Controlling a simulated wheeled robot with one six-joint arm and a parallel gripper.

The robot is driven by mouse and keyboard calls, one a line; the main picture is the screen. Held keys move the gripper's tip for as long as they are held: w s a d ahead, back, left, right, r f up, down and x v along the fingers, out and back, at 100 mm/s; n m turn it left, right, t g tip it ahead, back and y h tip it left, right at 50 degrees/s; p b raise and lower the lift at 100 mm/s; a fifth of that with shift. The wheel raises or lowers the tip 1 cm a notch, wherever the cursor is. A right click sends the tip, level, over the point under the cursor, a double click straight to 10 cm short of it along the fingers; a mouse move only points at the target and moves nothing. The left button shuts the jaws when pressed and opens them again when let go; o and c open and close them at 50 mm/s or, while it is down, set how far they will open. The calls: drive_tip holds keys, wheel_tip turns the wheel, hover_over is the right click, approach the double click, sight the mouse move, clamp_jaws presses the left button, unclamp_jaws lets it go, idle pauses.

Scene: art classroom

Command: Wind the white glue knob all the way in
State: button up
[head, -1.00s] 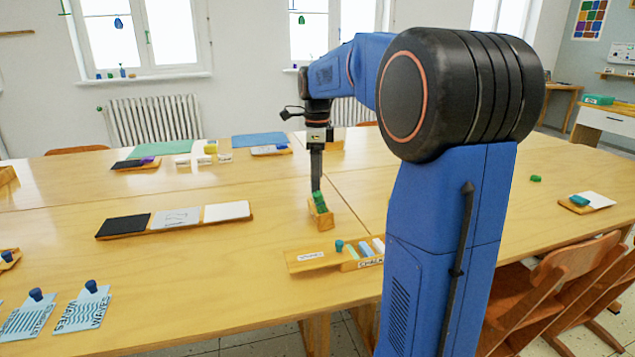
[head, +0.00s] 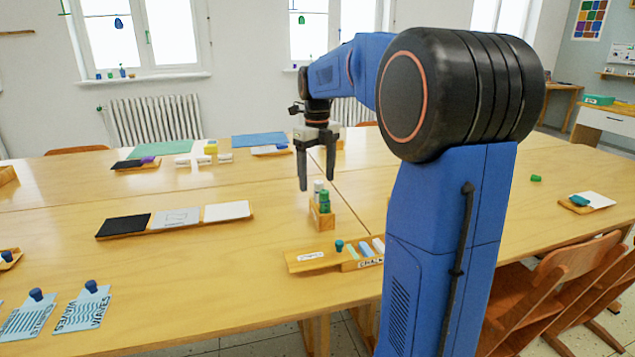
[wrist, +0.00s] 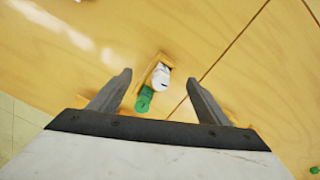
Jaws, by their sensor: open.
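A small wooden holder (head: 321,218) stands on the table and holds two glue sticks upright. The white-topped one (head: 318,186) is behind, and the green one (head: 324,200) is in front. In the wrist view the white round end (wrist: 161,77) lies between my fingers, in line with the gap. The green stick (wrist: 144,99) shows just below it, beside the wooden holder (wrist: 152,70). My gripper (head: 316,184) is open and empty, pointing down above the holder, its fingers to the left and right of the white top. I see no contact.
A chalk tray (head: 315,262) lies in front of the holder. A long board with black, grey and white panels (head: 175,220) lies to the left.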

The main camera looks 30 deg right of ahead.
drive_tip(key=shift+s+d, duration=0.1)
drive_tip(key=shift+s, duration=0.1)
idle(0.5)
drive_tip(key=c, duration=1.5)
